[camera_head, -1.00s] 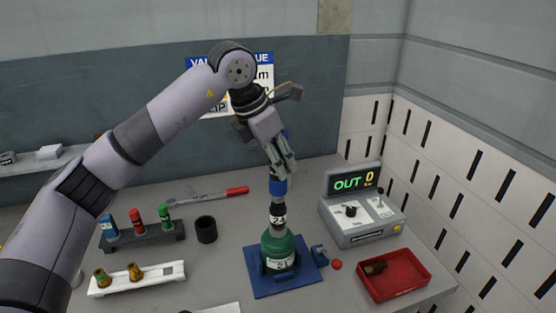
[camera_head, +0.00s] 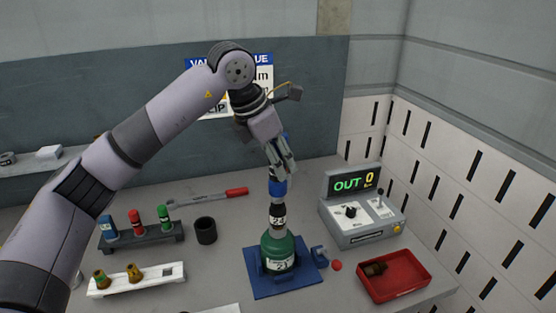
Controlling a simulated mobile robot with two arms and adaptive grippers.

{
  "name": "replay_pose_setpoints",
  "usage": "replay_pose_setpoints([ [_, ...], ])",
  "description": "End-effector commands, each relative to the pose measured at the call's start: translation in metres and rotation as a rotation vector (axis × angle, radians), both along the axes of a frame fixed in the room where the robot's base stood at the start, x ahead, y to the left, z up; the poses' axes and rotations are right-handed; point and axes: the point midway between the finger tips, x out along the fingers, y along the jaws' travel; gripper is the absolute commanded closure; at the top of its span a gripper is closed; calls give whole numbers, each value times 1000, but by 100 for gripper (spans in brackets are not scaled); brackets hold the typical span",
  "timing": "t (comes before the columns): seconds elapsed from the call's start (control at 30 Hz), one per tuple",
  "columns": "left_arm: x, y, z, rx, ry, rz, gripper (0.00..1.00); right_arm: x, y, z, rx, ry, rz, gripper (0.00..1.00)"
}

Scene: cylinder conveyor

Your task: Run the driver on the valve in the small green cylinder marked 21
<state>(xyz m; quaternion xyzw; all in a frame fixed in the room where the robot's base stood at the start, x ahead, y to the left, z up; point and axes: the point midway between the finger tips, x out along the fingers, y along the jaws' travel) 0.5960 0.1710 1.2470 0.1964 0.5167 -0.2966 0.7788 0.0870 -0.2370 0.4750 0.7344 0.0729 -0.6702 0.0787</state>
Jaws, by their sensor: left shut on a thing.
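The small green cylinder (camera_head: 279,247) marked 21 stands upright in a blue clamp base (camera_head: 267,285) on the table. A driver (camera_head: 277,191) with a blue band and a dark socket marked 24 stands upright over the top of the cylinder. The valve is hidden under the socket, so I cannot see how they meet. My left gripper (camera_head: 284,169) points down and is shut on the upper end of the driver. My right gripper is not in view.
A control box (camera_head: 362,222) reading OUT 0 stands to the right. A red tray (camera_head: 408,277) holds a dark brass-like part. Left are a white rack (camera_head: 152,280), a dark rack (camera_head: 150,238) with coloured pieces, a black cup (camera_head: 206,230) and a red-handled wrench (camera_head: 236,192).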

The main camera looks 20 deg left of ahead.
Motion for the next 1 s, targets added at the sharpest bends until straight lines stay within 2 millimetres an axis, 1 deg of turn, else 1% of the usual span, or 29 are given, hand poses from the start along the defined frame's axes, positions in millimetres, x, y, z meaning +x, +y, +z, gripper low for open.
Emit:
replay_pose_setpoints([
  [0.5, 0, 0, -10, -3, -4, 0, 100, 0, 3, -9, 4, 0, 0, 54],
  [1.0, 0, 0, -6, -3, -4, 0, 100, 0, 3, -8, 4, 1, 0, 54],
])
